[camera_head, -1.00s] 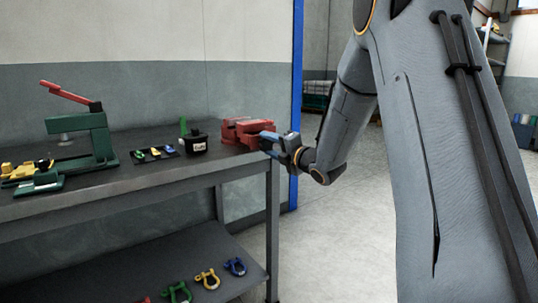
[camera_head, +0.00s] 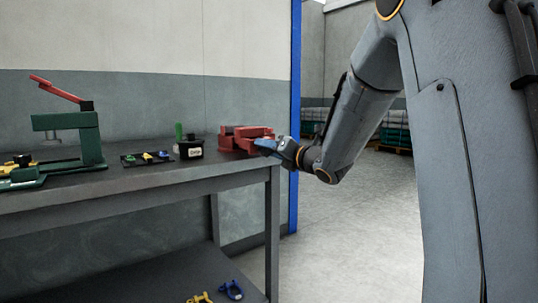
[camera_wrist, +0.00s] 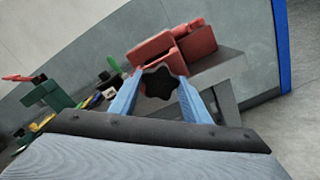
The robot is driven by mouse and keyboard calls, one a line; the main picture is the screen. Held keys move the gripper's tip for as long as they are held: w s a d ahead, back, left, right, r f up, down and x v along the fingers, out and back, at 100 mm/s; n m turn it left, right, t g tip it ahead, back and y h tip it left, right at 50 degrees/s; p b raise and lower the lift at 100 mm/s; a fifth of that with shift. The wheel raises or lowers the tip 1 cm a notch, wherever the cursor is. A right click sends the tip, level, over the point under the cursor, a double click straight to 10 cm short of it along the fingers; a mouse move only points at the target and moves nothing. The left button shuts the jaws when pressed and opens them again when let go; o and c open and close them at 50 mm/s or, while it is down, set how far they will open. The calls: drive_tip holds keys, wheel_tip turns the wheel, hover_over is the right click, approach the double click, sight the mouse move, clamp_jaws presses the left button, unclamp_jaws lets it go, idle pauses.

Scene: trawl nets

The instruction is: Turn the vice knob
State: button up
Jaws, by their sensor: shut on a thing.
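The red vice (camera_head: 242,137) sits at the right end of the dark workbench (camera_head: 150,180), and it also shows in the wrist view (camera_wrist: 198,42). Its black star-shaped knob (camera_wrist: 159,83) faces the wrist camera. My gripper (camera_wrist: 157,90) has one blue finger on each side of the knob and is shut on it. In the head view my gripper (camera_head: 266,146) reaches the vice from the right, at the bench's end. The knob is hidden there by the fingers.
A green press with a red lever (camera_head: 82,130) stands on the left of the bench. A black pot (camera_head: 190,149) and a dark tray of small coloured parts (camera_head: 150,158) lie between. Shackles (camera_head: 231,290) lie on the lower shelf. Floor to the right is clear.

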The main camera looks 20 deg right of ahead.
idle(0.4)
drive_tip(key=o, duration=1)
drive_tip(key=shift+o, duration=0.2)
drive_tip(key=p+v, duration=0.1)
drive_tip(key=v, duration=0.6)
drive_tip(key=shift+s, duration=0.35)
